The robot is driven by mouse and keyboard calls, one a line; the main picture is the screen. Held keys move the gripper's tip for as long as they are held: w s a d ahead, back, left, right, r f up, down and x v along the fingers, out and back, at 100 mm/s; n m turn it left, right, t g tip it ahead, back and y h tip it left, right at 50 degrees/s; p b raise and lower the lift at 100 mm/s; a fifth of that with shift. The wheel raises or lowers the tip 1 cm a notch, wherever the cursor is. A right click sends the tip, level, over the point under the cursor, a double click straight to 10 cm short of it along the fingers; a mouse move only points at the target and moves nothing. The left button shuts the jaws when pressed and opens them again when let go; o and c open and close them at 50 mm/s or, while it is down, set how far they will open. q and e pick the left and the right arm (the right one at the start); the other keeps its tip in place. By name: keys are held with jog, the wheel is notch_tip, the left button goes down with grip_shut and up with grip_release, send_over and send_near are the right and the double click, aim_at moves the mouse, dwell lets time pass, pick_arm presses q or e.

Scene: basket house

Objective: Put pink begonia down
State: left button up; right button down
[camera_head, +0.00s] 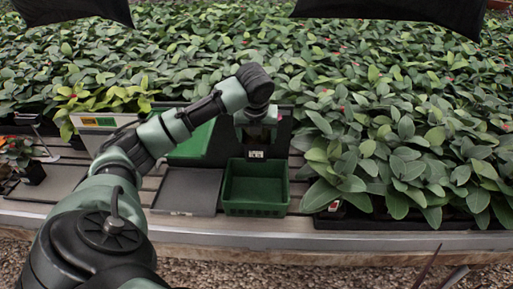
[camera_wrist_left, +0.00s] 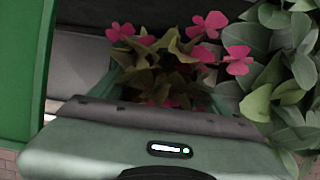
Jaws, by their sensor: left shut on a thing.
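The pink begonia (camera_wrist_left: 165,65), with pink flowers and green-brown leaves, shows just beyond my gripper body in the left wrist view. My left gripper (camera_head: 257,138) is shut on it; its fingers and the pot are mostly hidden. In the head view the gripper hangs from the wrist at the back edge of a green basket (camera_head: 256,209), and I cannot make out the begonia there. The basket's visible inside looks empty. My right gripper cannot be made out.
A flat grey tray (camera_head: 188,190) lies left of the basket, with a green panel (camera_head: 193,145) behind it. Dense leafy plants (camera_head: 400,150) crowd the right and back. A small potted plant (camera_head: 32,170) stands at far left. The bench's front edge (camera_head: 330,243) is bare.

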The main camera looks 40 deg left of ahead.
pick_arm(q)
notch_tip(320, 180, down, 20)
jog(key=shift+r+p, duration=0.2)
jog(key=shift+p, duration=0.45)
jog(key=o, duration=1.7)
jog(key=shift+c, duration=0.2)
jog(key=v, duration=1.2)
